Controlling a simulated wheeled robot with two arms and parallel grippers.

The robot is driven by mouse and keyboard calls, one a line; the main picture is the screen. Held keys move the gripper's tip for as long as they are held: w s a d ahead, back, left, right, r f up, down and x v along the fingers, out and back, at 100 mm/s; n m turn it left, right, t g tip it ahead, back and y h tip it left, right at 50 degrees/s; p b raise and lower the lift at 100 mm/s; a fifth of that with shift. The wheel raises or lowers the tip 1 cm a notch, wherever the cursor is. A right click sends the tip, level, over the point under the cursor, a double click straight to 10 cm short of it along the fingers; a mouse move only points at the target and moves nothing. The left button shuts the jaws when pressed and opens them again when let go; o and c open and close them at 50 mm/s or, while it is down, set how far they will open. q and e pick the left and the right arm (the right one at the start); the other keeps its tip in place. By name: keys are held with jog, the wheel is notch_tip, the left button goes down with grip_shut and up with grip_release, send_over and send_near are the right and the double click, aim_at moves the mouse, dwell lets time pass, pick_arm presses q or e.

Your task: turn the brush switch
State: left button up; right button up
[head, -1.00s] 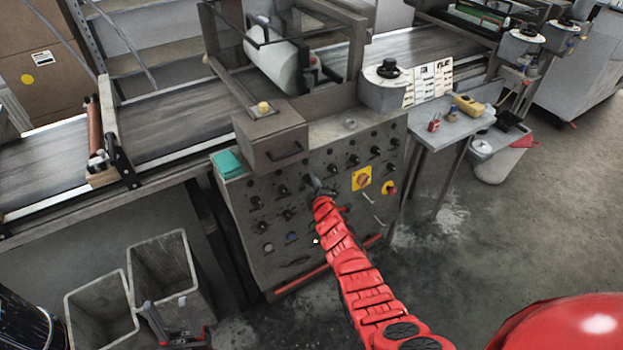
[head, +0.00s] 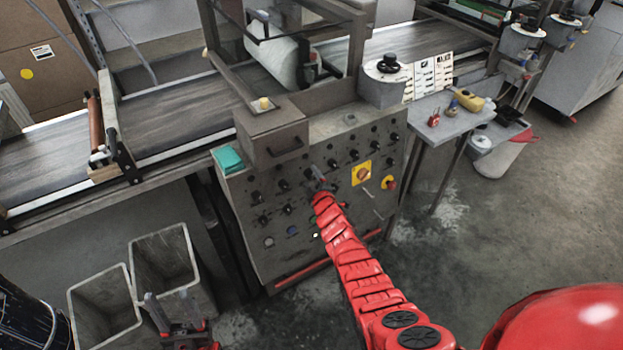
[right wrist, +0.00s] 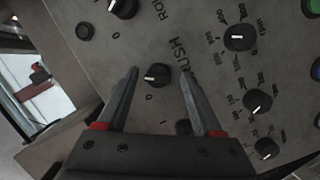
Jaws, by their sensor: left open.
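The brush switch is a round black knob (right wrist: 157,75) with a white pointer mark, on the grey control panel (head: 330,235). The partly visible letters "RUSH" stand beside it and a "0" below it in the right wrist view. My right gripper (right wrist: 160,73) is open, its two fingers on either side of this knob with a gap showing on both sides. In the head view my right gripper (head: 317,181) is at the panel's upper middle and covers the switch. My left gripper (head: 171,308) is open and empty, low at the left near the grey bins.
Other black knobs (right wrist: 239,37) surround the switch closely. A yellow plate with a rotary switch (head: 362,173) and a red button (head: 389,183) are to the right. A brown drawer box (head: 272,135) juts out above. Grey bins (head: 165,262) stand at the lower left.

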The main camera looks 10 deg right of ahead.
jog(key=shift+s+r+p, duration=0.25)
jog(key=shift+s+p, duration=0.1)
jog(key=shift+p, duration=0.25)
jog(key=a+p+v, duration=0.1)
jog(key=p+v, duration=0.4)
jog(key=v, duration=1.1)
jog(key=shift+s+d, duration=0.35)
jog(key=shift+d, duration=0.2)
